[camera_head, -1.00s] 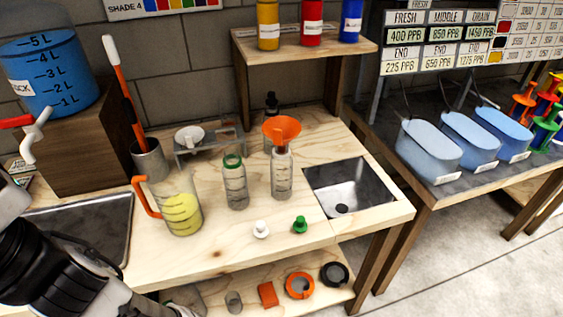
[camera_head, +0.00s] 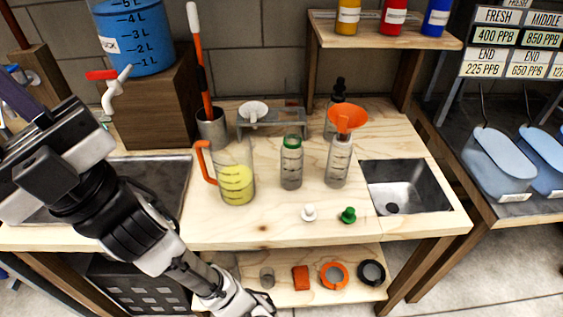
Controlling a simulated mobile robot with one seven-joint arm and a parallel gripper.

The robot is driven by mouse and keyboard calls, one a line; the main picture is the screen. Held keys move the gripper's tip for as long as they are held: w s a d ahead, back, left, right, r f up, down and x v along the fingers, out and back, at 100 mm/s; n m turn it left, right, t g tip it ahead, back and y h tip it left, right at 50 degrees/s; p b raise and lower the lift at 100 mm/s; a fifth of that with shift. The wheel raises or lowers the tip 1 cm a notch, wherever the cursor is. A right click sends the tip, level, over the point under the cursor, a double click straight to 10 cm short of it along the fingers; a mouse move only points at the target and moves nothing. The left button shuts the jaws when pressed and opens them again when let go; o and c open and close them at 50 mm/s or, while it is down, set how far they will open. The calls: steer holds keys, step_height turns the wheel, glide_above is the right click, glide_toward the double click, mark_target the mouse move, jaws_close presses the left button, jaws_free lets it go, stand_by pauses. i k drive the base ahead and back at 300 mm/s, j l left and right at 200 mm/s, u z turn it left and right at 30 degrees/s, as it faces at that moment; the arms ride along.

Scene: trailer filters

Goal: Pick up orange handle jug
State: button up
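The orange handle jug (camera_head: 236,178) is a clear jug with yellow liquid in its lower part. It stands upright on the wooden workbench (camera_head: 260,228), with its orange handle on its left side. My gripper (camera_head: 50,155) is at the far left, dark and blocky, in front of the left sink and well apart from the jug. Its fingertips cannot be made out clearly, so I cannot tell whether it is open or shut. Nothing is seen held in it.
A green-rimmed bottle (camera_head: 291,163) and a bottle with an orange funnel (camera_head: 346,119) stand right of the jug. A grey cup (camera_head: 212,128) with an orange-handled tool is behind it. White (camera_head: 309,213) and green (camera_head: 348,215) stoppers lie in front. Sinks flank the bench.

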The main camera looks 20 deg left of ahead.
mark_target(230, 150)
steer(key=u, duration=1.35)
steer(key=i+l+u, duration=0.15)
steer(key=l, duration=0.15)
steer(key=l+u, duration=0.1)
steer(key=l, duration=0.15)
steer(key=i+l+u, duration=0.15)
steer(key=l, duration=0.15)
